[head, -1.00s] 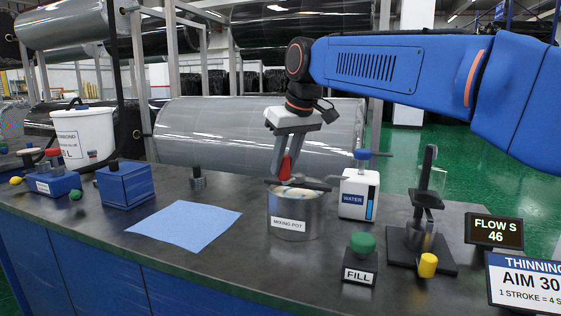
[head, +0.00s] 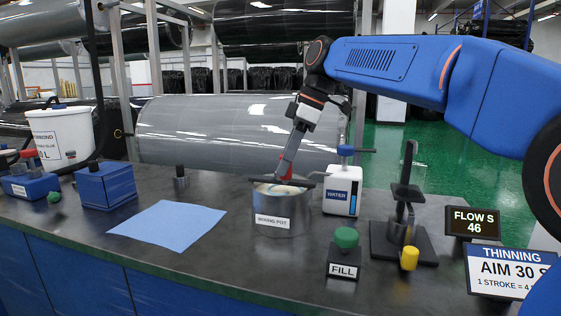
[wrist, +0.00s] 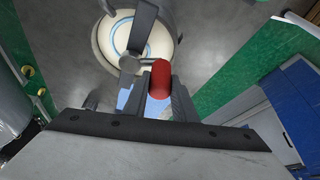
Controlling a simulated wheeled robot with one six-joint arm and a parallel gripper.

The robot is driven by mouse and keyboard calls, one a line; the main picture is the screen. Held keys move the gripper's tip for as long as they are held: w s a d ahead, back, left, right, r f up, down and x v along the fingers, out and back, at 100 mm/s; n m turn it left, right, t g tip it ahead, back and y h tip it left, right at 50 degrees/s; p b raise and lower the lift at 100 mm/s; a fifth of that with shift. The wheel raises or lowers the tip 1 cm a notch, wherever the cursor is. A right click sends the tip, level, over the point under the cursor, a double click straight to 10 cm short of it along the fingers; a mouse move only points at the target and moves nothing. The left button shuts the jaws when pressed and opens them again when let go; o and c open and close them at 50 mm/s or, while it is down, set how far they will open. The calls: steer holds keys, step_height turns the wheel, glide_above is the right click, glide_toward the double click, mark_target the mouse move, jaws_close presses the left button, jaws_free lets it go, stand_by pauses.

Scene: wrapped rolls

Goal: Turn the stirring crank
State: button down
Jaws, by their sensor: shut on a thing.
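The mixing pot (head: 283,222) is a metal pot labelled "MIXING POT" on the dark bench. A dark bar lies across its top, and pale contents (wrist: 112,42) with a light blue ring show in the wrist view. The red crank handle (wrist: 159,78) sits between the fingers of my gripper (wrist: 158,95), beside the pot's rim. In the head view my gripper (head: 288,165) reaches down tilted over the pot, shut on the red handle, which is mostly hidden there.
Right of the pot stand the white WATER container (head: 341,196), the green FILL button (head: 346,238) and a dark stand (head: 404,235) with a yellow knob. A blue sheet (head: 165,222) lies left. A white bucket (head: 62,135) and blue boxes (head: 105,186) stand farther left.

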steer(key=shift+w+d+n+g, duration=0.1)
steer(key=shift+d+n+g, duration=0.25)
steer(key=shift+n, duration=0.45)
steer(key=shift+d, duration=0.1)
steer(key=c, duration=1.5)
jaws_free()
steer(key=shift+o, duration=0.2)
steer(key=s+v, duration=0.1)
steer(key=v, duration=1.6)
steer(key=shift+w+r, duration=0.3)
steer(key=shift+w, duration=0.15)
